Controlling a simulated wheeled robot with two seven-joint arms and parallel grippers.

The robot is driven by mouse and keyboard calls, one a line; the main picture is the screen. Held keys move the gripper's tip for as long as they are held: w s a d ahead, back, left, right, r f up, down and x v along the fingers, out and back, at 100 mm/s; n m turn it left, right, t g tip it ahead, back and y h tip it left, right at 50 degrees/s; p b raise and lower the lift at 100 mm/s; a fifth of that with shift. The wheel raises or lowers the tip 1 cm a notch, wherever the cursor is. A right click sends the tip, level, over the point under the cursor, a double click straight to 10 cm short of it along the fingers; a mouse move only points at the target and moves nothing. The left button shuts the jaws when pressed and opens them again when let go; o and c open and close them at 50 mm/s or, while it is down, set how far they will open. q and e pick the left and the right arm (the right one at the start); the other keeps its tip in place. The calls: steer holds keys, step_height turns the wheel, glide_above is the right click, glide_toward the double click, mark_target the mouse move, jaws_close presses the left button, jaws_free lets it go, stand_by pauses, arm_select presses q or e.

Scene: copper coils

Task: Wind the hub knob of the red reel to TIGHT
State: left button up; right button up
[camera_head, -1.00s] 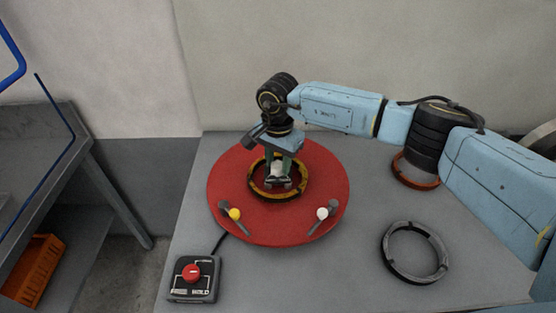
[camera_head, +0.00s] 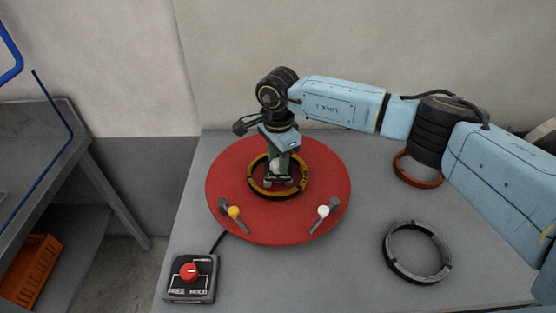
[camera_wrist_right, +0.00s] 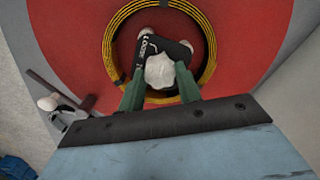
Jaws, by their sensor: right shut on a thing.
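The red reel (camera_head: 225,180) lies flat on the grey table, with a yellow and black coil ring (camera_head: 254,188) around its middle. The pale hub knob (camera_wrist_right: 160,71) stands inside the coil in the right wrist view. My right gripper (camera_head: 279,178) reaches down from above, and its green fingers are shut on the hub knob from both sides. A dark plate with white lettering (camera_wrist_right: 146,50) sits beside the knob; only part of the word can be read. My left gripper is in neither view.
Yellow-tipped (camera_head: 234,212) and white-tipped (camera_head: 323,211) levers sit on the reel's front part. A control box with a red knob (camera_head: 190,271) stands front left. A dark ring (camera_head: 417,252) and an orange-brown ring (camera_head: 417,173) lie at right. A side bench (camera_head: 60,135) stands left.

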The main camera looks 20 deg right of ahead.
steer(key=m+b, duration=0.1)
steer(key=m, duration=1.1)
steer(key=shift+m, duration=0.4)
steer(key=m, duration=0.6)
steer(key=shift+r, duration=0.1)
steer(key=m+p, duration=0.1)
steer(key=m, duration=0.4)
steer(key=shift+m, duration=0.4)
steer(key=o, duration=1)
step_height(320, 180, up, 13)
steer(key=shift+r, duration=0.15)
